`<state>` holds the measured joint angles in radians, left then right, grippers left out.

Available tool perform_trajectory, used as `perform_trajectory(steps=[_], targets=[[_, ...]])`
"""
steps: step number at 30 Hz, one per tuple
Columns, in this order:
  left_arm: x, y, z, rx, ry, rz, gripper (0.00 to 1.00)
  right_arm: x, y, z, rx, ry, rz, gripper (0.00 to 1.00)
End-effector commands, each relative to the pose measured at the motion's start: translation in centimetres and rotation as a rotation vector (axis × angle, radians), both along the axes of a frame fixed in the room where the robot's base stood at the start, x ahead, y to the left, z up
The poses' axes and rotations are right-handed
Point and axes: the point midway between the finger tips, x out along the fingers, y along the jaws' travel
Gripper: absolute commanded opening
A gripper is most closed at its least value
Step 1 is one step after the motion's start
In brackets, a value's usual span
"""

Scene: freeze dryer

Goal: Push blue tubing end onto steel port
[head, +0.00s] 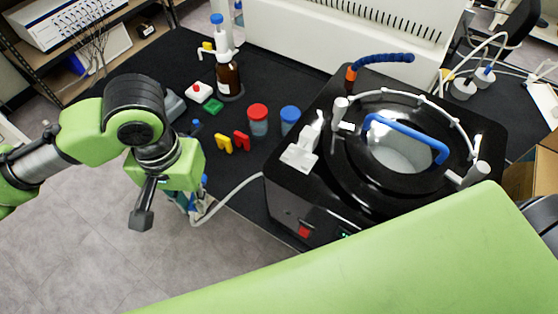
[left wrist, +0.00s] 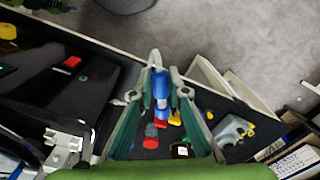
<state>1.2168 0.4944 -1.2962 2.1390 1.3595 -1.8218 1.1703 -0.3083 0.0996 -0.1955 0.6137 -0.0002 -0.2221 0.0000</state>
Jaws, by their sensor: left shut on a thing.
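My left gripper (head: 190,200) hangs beyond the front edge of the black bench, left of the black freeze dryer (head: 285,205). In the left wrist view the left gripper (left wrist: 160,92) is shut on a blue cylindrical piece (left wrist: 161,84), which looks like the blue tubing end. In the head view the fingers are partly hidden behind the wrist. A pale grey tube (head: 232,188) runs from the dryer's side to this gripper. Grey metal-looking posts (head: 341,108) stand on the dryer top; I cannot tell which is the steel port. My right gripper is not in view.
A brown bottle (head: 229,77), a red-lidded jar (head: 258,120), a blue-lidded jar (head: 290,119) and small coloured pieces stand on the bench (head: 175,60). A blue handle (head: 405,132) spans the dryer lid. Open floor (head: 100,225) lies in front of the bench.

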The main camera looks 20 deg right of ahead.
Motion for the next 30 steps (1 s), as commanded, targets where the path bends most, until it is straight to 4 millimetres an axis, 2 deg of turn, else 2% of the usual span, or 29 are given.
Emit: perform_trajectory(steps=[1,3,6,9,13,18,30], targets=[[-0.6,-2.5,2.0,0.000,-0.001,-0.082,0.01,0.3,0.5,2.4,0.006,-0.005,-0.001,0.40],[-1.6,-5.3,2.8,0.003,0.002,-0.185,0.01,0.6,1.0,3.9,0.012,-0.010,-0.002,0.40],[-2.9,-8.4,3.4,0.006,0.003,-0.308,0.01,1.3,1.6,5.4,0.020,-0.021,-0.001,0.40],[-3.9,-10.6,3.9,0.006,0.004,-0.398,0.01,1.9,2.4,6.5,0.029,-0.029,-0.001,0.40],[-4.8,-12.2,4.1,0.005,0.005,-0.472,0.01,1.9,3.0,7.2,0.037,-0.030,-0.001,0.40],[-5.1,-13.0,3.9,0.006,0.006,-0.505,0.01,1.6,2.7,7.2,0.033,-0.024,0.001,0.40],[-3.5,-15.1,3.8,0.005,0.005,-0.504,0.01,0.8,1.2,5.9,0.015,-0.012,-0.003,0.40]])
